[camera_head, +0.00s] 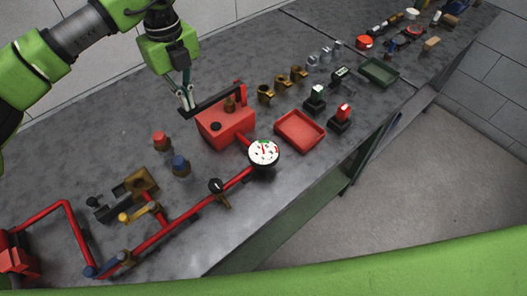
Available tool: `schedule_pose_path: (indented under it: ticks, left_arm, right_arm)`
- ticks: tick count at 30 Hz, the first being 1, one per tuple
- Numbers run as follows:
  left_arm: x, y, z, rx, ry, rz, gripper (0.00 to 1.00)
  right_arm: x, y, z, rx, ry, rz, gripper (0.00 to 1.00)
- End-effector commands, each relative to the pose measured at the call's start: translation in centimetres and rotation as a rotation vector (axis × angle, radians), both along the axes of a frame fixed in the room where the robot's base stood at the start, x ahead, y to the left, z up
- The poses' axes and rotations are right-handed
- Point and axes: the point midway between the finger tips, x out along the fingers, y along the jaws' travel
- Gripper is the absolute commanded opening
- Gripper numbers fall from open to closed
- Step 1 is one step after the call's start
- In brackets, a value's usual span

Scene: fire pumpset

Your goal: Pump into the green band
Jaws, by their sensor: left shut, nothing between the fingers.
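A red pump box (226,127) stands on the grey bench, with a dark lever (215,102) running along above it. A round white gauge (264,152) with a green band and a red mark sits at its right front, joined to red pipes. The needle's exact reading is too small to tell. My left gripper (187,106) points down at the left end of the lever, its fingers shut. I cannot tell whether they touch the lever. My right gripper is not in view.
A red pipe (165,232) with a black-knobbed valve (216,186) runs left along the bench. Red (161,140) and blue (180,165) capped fittings stand nearby. A red tray (300,131), a green tray (379,72) and several small parts lie to the right.

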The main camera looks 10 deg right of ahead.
Motion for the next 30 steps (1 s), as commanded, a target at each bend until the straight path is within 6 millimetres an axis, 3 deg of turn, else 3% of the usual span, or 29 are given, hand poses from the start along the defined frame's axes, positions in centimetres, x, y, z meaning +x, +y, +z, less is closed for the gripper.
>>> schedule_pose_path:
  ticks: [16, 30]
  left_arm:
    - [0.0, 0.0, 5.5, -0.001, -0.001, 0.000, 0.00]
    - [0.0, 0.0, 5.7, 0.000, 0.000, 0.000, 0.00]
  right_arm:
    - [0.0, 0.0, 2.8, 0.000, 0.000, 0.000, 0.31]
    - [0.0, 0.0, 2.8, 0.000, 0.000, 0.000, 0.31]
